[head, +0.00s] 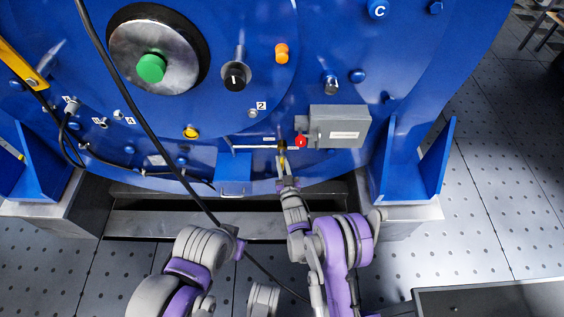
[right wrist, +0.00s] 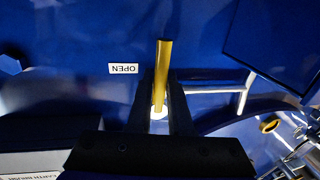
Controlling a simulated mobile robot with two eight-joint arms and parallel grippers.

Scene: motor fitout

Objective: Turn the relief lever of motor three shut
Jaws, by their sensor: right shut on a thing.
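The relief lever is a slim yellow bar (head: 282,146) low on the blue motor housing, left of a grey box. In the right wrist view the yellow lever (right wrist: 163,65) stands upright in the picture between the dark fingers. My right gripper (head: 283,164) is shut on the lever; it also shows in the right wrist view (right wrist: 160,105). A white label reading OPEN (right wrist: 123,69) shows upside down beside the lever. My left arm comes in at the bottom left of the head view; its fingers do not show.
The grey box (head: 340,127) with a red knob (head: 301,141) sits close to the lever. A black cable (head: 150,117) hangs across the housing and passes between my arms. Blue brackets (head: 409,165) flank the housing.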

